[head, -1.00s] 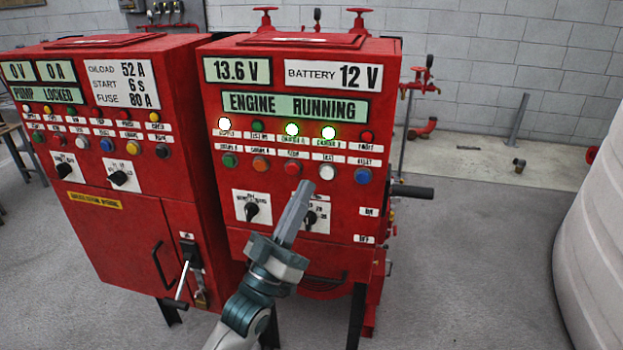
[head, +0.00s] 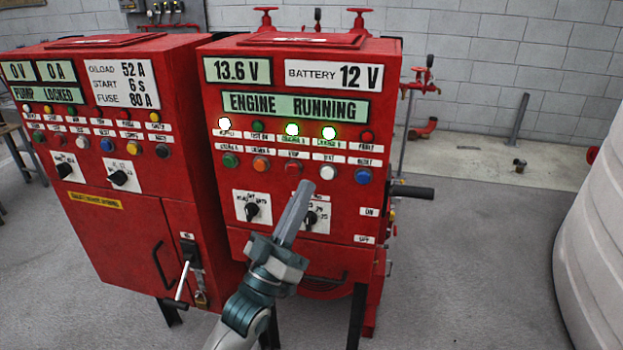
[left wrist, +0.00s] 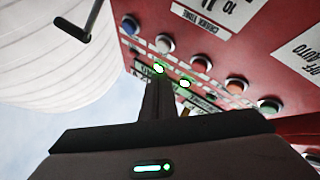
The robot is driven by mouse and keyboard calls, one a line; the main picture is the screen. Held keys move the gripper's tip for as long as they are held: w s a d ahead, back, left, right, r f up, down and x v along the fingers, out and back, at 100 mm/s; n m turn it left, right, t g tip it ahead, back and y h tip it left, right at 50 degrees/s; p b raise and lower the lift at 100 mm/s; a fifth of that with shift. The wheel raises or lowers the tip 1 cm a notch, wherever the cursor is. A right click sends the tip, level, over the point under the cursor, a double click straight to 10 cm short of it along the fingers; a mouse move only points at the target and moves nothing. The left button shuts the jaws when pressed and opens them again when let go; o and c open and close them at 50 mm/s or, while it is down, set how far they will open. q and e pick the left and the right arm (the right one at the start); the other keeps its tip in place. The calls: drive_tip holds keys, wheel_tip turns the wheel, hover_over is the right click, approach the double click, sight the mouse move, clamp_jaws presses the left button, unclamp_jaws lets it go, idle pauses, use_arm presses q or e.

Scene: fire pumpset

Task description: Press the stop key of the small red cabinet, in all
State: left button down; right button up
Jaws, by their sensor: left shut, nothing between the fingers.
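The small red cabinet (head: 330,258) stands at the centre of the head view, its display reading "ENGINE RUNNING". Its red stop key (head: 293,169) sits mid-row in the lower button row, between an orange key and a white key. It also shows in the left wrist view (left wrist: 201,63). My left gripper (head: 303,186) is shut and empty, its tip just below and right of the stop key in the head view. Whether it touches the panel cannot be told. The closed fingers also show in the left wrist view (left wrist: 160,88). My right gripper is not in view.
A wider red cabinet (head: 95,235) reading "PUMP LOCKED" stands close on the left. White key (head: 328,172) and blue key (head: 363,176) are right of the stop key. A black handle (head: 412,192) juts from the right side. A large white tank (head: 595,245) stands far right.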

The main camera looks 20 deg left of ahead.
sight(293, 170)
use_arm(q)
drive_tip(key=shift+w+a, duration=0.15)
drive_tip(key=shift+a, duration=0.05)
drive_tip(key=shift+w+a+b, duration=0.3)
drive_tip(key=shift+w+a, duration=0.5)
drive_tip(key=shift+a, duration=0.25)
drive_tip(key=shift+w+a+b, duration=0.25)
drive_tip(key=shift+w+a, duration=0.5)
drive_tip(key=shift+a, duration=0.25)
drive_tip(key=shift+w, duration=0.25)
drive_tip(key=shift+s, duration=0.15)
idle(0.4)
drive_tip(key=shift+s+a+p, duration=0.15)
drive_tip(key=shift+s+p, duration=0.15)
drive_tip(key=shift+s, duration=0.4)
